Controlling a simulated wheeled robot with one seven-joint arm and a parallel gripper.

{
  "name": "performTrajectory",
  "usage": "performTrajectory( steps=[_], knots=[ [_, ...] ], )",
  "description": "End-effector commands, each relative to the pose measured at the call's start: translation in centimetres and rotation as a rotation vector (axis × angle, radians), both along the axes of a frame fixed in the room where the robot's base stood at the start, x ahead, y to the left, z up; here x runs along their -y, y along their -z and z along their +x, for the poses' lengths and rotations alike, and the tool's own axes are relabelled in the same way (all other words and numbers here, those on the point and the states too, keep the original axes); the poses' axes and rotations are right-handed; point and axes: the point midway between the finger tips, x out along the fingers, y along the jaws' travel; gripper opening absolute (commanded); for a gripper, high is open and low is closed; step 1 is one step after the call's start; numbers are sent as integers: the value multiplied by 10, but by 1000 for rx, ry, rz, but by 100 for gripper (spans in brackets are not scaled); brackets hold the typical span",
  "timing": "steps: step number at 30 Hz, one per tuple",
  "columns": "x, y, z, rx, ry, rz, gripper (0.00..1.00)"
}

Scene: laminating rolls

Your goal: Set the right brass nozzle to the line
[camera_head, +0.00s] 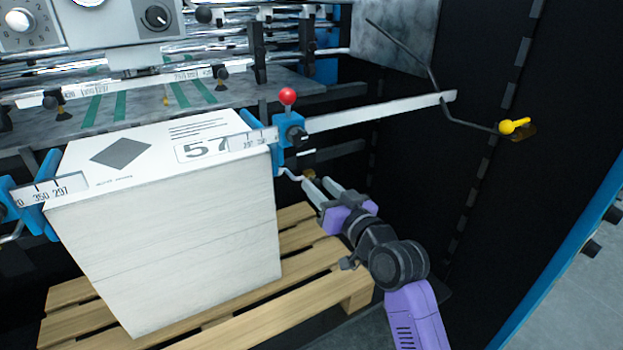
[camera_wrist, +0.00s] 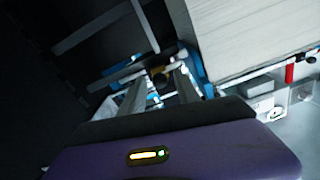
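The right brass nozzle (camera_head: 309,175) shows as a small brass-coloured part at the end of a bent silver tube (camera_head: 290,175), below the blue clamp (camera_head: 289,128) with the red ball knob (camera_head: 288,96). My gripper (camera_head: 315,183) is at the nozzle, its two grey fingers apart and pointing up at it. In the wrist view a dark, brownish round part (camera_wrist: 158,78), perhaps the nozzle, lies between the open fingertips (camera_wrist: 160,85). I cannot tell whether a finger touches it. The printed scale (camera_head: 255,140) is beside the clamp; the nozzle's exact line is too small to tell.
A tall white paper stack (camera_head: 180,250) on a wooden pallet (camera_head: 315,238) stands left of my gripper. A pale bar (camera_head: 375,112) runs right from the clamp. A bent rod with a yellow handle (camera_head: 514,126) is on the dark right wall. Another scale (camera_head: 50,191) is at left.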

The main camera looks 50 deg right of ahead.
Motion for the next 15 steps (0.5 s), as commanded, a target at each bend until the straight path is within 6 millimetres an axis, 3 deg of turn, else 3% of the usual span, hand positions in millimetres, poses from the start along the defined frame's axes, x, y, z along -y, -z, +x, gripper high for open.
performTrajectory(
  steps=[7, 15],
  knots=[
    [9, -1, 31, 1, 0, 0, 39],
    [11, 0, 39, 0, 0, 0, 39]
  ],
)
